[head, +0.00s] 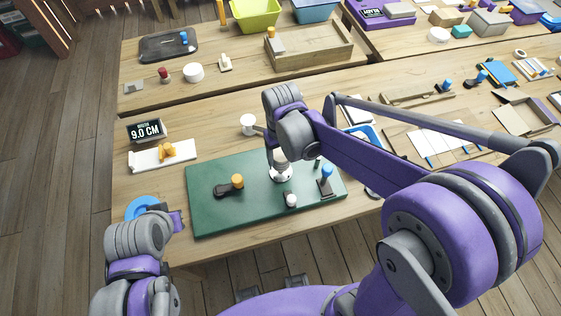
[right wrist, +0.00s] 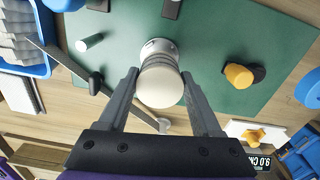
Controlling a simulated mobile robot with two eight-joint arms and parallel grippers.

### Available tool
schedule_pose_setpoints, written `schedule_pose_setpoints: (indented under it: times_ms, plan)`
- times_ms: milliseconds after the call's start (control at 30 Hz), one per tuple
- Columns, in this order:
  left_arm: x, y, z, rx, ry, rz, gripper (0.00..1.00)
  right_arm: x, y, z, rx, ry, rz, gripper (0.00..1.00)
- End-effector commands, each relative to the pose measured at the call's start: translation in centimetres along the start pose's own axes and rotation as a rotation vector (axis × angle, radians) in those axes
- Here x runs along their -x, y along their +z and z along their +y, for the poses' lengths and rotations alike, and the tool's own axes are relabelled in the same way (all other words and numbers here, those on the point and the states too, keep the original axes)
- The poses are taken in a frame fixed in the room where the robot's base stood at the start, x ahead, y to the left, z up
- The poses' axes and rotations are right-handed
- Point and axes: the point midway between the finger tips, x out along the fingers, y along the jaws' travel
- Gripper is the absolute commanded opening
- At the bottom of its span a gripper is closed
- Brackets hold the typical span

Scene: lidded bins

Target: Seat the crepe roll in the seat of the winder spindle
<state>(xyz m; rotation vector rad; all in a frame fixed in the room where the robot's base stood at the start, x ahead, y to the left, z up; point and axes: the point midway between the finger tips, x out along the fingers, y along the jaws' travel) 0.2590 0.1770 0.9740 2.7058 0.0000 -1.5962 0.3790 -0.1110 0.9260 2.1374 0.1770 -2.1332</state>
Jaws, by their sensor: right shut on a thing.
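The cream-white crepe roll (right wrist: 161,86) is between the fingers of my right gripper (right wrist: 162,100), which is shut on it. The winder spindle's pale round seat (right wrist: 158,46) shows just beyond the roll in the right wrist view. In the head view, the spindle base (head: 281,174) stands on the green board, with the right gripper (head: 279,153) over it and partly hiding the roll. The roll is at or just above the seat; I cannot tell whether they touch. My left gripper (head: 176,220) is at the board's left front; its fingers are hidden.
The green board (head: 215,206) carries an orange-knobbed clamp (head: 236,182), a blue-knobbed clamp (head: 326,180) and a small white knob (head: 291,200). A white cup (head: 248,124) stands behind it. A display (head: 146,130) reads 9.0 CM. The board's left front is clear.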

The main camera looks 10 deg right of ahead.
Motion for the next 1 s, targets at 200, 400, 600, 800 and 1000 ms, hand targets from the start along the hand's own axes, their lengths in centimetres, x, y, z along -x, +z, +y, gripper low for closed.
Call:
schedule_pose_setpoints:
  times_ms: [200,400,600,800,1000]
  plan:
    - [-0.2,0.2,0.0,0.000,0.000,-0.002,0.00,-2.4,-0.1,0.0,0.000,0.000,0.000,0.17]
    - [-0.4,0.5,0.0,0.000,0.000,-0.004,0.00,-4.9,-0.1,0.0,0.000,0.000,0.001,0.17]
    - [-0.3,0.4,0.0,0.000,0.000,-0.004,0.00,-5.0,-0.1,0.0,0.000,0.000,0.001,0.17]
    - [-0.6,0.8,0.0,0.000,0.000,-0.008,0.00,-5.3,0.0,0.0,0.000,0.000,0.000,0.17]
    - [-0.6,0.7,0.0,0.000,0.000,-0.007,0.00,-5.3,-0.1,0.0,0.000,0.000,0.001,0.96]
